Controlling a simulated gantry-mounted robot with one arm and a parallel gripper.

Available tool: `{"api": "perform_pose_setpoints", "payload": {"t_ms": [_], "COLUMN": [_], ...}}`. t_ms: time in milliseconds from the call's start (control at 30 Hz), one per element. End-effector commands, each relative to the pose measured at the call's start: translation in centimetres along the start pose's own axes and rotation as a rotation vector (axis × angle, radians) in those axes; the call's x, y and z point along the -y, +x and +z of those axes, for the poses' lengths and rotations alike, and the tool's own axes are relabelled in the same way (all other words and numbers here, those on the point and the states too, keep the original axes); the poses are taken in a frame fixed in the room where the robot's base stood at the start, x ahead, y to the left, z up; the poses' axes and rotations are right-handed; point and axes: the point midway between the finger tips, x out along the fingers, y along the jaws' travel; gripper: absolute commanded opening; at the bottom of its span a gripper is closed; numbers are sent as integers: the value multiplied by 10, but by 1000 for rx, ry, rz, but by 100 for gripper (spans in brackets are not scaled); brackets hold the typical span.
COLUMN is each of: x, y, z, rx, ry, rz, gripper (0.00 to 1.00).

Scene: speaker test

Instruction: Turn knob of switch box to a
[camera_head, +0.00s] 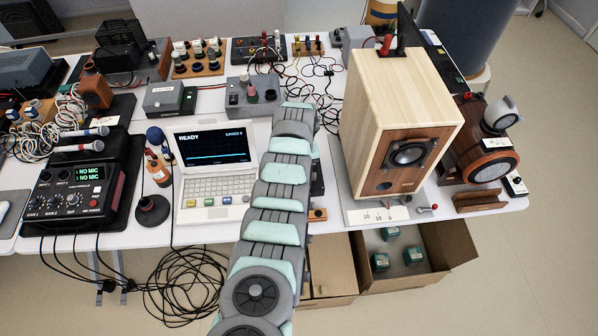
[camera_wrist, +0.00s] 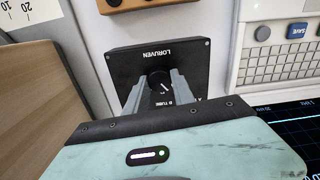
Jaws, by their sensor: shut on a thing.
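The switch box is black and marked LORUVEN (camera_wrist: 186,55); it fills the middle of the wrist view with its lettering upside down. Its round dark knob (camera_wrist: 158,79) carries a white pointer line. My gripper (camera_wrist: 160,77) has one grey finger on each side of the knob and is shut on it. The fingers hide part of the knob and the face. Small white letters, among them "B TUBE", show near the right finger. Which letter the pointer meets is too small to tell. In the head view my arm covers the gripper and most of the box.
A white laptop-like device (camera_head: 212,171) with a READY screen stands left of my arm. A large wooden speaker (camera_head: 370,115) stands close on the right. A numbered white scale (camera_head: 377,215) lies before it. Open cardboard boxes (camera_head: 447,243) stand below the table's front edge.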

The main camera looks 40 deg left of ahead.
Motion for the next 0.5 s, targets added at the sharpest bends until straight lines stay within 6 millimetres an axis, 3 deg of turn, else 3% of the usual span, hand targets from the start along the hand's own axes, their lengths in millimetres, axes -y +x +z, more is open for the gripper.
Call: {"api": "perform_pose_setpoints", "payload": {"t_ms": [500], "x": [0], "y": [0], "z": [0], "rx": [2], "ry": [-180], "rz": [-1], "gripper": [0]}}
